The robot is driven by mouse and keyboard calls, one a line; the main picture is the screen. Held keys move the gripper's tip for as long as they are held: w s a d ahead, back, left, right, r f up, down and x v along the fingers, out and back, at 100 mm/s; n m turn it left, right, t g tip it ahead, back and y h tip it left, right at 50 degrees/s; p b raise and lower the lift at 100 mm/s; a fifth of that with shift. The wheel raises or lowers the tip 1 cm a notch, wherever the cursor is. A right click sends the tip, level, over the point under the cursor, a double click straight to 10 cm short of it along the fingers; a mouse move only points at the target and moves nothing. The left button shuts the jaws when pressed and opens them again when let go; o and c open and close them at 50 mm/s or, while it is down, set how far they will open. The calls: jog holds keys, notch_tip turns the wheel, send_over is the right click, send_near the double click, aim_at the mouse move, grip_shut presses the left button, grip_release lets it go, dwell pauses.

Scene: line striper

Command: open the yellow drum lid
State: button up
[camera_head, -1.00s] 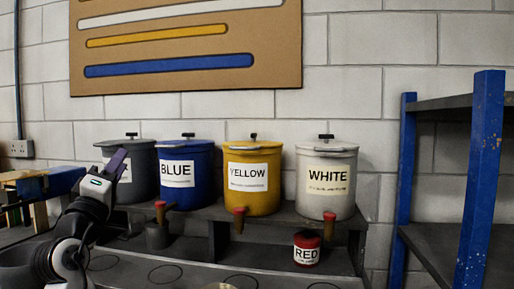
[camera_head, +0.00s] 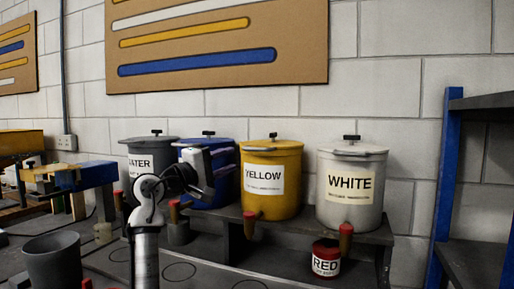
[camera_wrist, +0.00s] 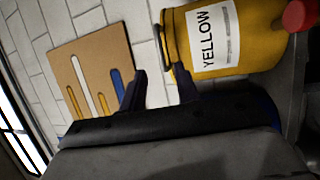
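The yellow drum (camera_head: 290,190) stands upright on the dark shelf, between the blue and white drums. Its yellow lid (camera_head: 283,145) sits closed on top, with a small dark knob (camera_head: 272,136). My gripper (camera_head: 206,175) is in front of the blue drum, left of the yellow drum and apart from it. In the wrist view, the yellow drum (camera_wrist: 252,52) lies sideways, with its lid end toward the left. My gripper's two dark fingers (camera_wrist: 161,88) are spread with nothing between them, and the drum's lid edge appears just beyond them.
The blue drum (camera_head: 226,185) is partly hidden behind my gripper. The grey water drum (camera_head: 140,160) is farther left, and the white drum (camera_head: 345,213) is right. A red can (camera_head: 326,262) sits below. A blue-posted rack (camera_head: 445,190) stands at right.

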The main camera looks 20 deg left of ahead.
aim_at(254, 150)
jog(key=p+x, duration=0.3)
jog(key=x, duration=0.7)
jog(key=shift+w+d, duration=0.2)
jog(key=shift+w, duration=0.15)
grip_shut()
